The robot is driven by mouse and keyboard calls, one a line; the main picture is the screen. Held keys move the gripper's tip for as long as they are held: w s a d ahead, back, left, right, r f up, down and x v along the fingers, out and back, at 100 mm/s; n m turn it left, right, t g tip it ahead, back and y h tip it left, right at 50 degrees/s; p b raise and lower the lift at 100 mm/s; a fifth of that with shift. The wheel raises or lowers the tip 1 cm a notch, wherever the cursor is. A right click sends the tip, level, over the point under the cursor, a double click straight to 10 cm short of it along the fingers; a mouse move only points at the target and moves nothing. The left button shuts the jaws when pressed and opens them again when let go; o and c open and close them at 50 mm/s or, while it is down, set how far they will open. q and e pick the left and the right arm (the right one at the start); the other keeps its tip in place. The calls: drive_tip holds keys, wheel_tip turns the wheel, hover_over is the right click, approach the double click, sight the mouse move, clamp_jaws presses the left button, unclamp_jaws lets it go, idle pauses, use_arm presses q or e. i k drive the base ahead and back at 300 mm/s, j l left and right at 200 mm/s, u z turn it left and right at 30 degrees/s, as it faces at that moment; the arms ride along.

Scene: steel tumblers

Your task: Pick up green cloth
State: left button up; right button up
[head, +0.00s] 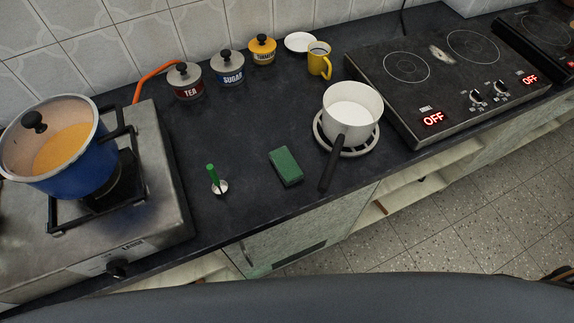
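A green block-shaped item (286,166), which looks like the green cloth, lies flat on the dark countertop (240,130). It sits near the front edge, left of a white saucepan (351,112). Nothing covers it. Neither of my grippers shows in the head view.
The saucepan stands on a round trivet, its black handle (333,165) pointing toward the front edge. A blue pot (62,150) sits on a gas stove. Canisters and a yellow mug (319,60) stand behind; an electric hob (440,75) is right.

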sight(289, 172)
drive_tip(key=k+j, duration=0.1)
drive_tip(key=j, duration=0.2)
drive_tip(key=k+j, duration=0.1)
drive_tip(key=j, duration=0.25)
drive_tip(key=k+j, duration=0.15)
drive_tip(key=j, duration=0.15)
drive_tip(key=k+j, duration=0.1)
drive_tip(key=j, duration=0.2)
